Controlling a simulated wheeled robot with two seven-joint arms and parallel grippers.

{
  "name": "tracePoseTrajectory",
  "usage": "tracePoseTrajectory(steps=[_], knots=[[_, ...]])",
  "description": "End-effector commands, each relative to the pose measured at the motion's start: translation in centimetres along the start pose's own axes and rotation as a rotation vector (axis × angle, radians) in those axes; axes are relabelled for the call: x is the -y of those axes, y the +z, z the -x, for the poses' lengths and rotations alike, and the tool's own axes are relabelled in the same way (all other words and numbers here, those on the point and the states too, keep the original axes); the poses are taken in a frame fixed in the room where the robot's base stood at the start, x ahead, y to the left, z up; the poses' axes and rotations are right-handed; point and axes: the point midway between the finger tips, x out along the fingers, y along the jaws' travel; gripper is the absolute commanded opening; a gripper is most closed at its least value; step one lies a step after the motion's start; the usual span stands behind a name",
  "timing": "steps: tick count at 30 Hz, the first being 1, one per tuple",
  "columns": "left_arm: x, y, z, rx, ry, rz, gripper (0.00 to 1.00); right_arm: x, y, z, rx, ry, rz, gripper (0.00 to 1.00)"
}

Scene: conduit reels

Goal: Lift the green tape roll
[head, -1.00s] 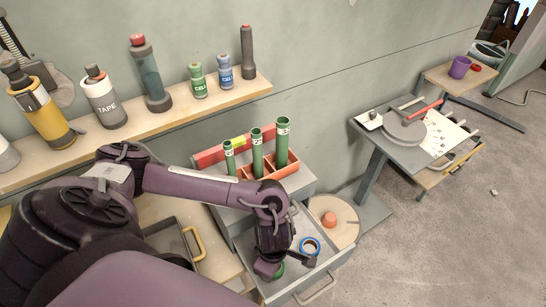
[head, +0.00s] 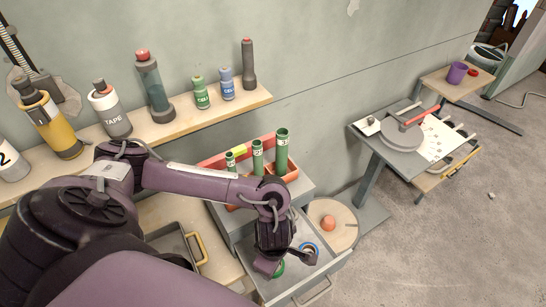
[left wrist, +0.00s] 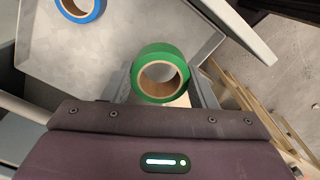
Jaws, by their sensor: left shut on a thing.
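The green tape roll (left wrist: 160,53) is between the two fingers of my left gripper (left wrist: 163,84), which is shut on it. Its brown core and open hole face the left wrist camera. In the head view the green roll (head: 279,269) shows only in part, beside the dark gripper (head: 270,266), over the open grey drawer. I cannot tell how far it is above the drawer floor. My right gripper is not in view.
A blue tape roll (left wrist: 98,12) lies in the same grey drawer (left wrist: 150,22). A red rack (head: 287,183) with several green tubes stands above the drawer. A round wooden disc (head: 343,229) with an orange knob is to the right. The floor farther right is mostly open.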

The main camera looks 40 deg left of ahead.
Motion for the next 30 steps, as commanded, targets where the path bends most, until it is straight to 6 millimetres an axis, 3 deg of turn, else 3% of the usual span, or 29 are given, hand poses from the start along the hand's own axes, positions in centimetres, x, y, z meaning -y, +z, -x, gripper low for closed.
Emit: tracePoseTrajectory(steps=[15, 25, 30], knots=[[0.0, 0.0, 2.3, 0.000, 0.000, -0.001, 0.36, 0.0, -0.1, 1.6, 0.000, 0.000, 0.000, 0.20], [-0.1, 0.1, 2.3, 0.000, 0.001, -0.004, 0.36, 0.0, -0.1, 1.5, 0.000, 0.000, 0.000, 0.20], [-1.7, 1.0, 2.5, 0.001, 0.007, -0.069, 0.36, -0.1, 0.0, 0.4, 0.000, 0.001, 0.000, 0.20]])
